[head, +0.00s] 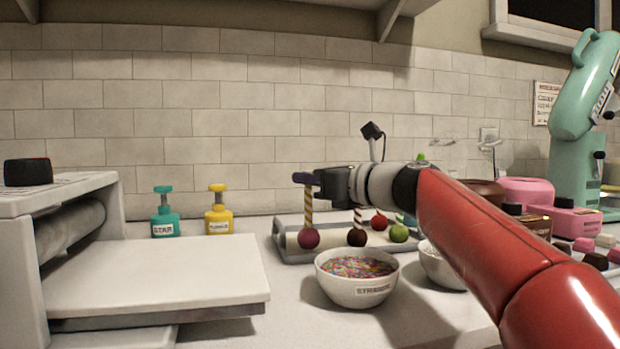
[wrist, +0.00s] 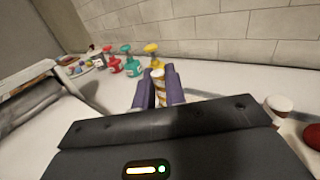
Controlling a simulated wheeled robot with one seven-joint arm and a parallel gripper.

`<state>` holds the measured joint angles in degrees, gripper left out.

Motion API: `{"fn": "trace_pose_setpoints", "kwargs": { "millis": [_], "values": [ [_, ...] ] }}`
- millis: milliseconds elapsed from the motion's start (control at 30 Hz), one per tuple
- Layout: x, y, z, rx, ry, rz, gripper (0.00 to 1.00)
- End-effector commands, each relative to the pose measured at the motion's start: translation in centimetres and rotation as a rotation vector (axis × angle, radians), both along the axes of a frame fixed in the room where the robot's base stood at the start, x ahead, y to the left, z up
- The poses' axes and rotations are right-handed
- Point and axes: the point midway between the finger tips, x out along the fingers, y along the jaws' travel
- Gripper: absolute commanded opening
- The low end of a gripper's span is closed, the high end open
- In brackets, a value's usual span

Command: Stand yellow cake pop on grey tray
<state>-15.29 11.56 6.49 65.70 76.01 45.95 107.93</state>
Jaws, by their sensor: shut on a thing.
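My gripper (head: 305,179) has its dark purple fingers shut on the striped yellow-and-white stick of a cake pop with a maroon ball (head: 308,239). The stick stands about upright with the ball at its lower end. In the wrist view the striped stick (wrist: 158,85) shows between the fingertips (wrist: 159,75). The ball is in front of the grey tray (head: 280,253) or over its left part; I cannot tell whether it touches the tray. A dark brown cake pop (head: 356,238) with a striped stick stands to the right, with a red ball (head: 379,222) and a green ball (head: 399,233) beyond.
A white bowl of sprinkles (head: 357,278) stands just in front of the tray, with another white bowl (head: 440,265) beside it. Teal (head: 164,220) and yellow (head: 218,220) pump bottles stand to the left. A white sheeter machine (head: 150,275) fills the left. A mint mixer (head: 577,150) stands right.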

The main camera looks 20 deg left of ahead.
Motion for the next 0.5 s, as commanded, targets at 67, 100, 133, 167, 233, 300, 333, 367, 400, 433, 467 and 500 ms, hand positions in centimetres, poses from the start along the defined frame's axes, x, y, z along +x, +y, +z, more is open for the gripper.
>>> {"fn": "trace_pose_setpoints", "kwargs": {
  "millis": [67, 100, 133, 167, 233, 300, 333, 367, 400, 433, 467, 500],
  "values": [
    [0.00, -0.01, -0.39, 0.000, 0.000, 0.000, 0.00],
    [-0.01, 0.00, -0.53, 0.000, 0.000, 0.000, 0.00],
    [-0.01, 0.00, -0.64, 0.000, 0.000, 0.000, 0.00],
    [-0.01, 0.00, -0.74, 0.000, 0.000, 0.000, 0.00],
    [-0.02, -0.01, -0.83, 0.001, 0.000, 0.000, 0.00],
    [-0.01, 0.00, -0.74, 0.001, 0.000, 0.000, 0.00],
    [-0.01, 0.00, -0.74, 0.000, 0.000, 0.000, 0.00],
    [0.00, -0.01, -0.75, 0.000, 0.000, 0.000, 0.00],
    [0.00, -0.01, -0.75, 0.000, 0.000, 0.000, 0.00],
    [0.00, -0.01, -0.75, 0.000, 0.000, 0.000, 0.13],
    [0.00, -0.01, -0.75, 0.000, 0.000, 0.000, 0.17],
    [0.00, -0.01, -0.75, 0.000, 0.000, 0.000, 0.23]
  ]
}}
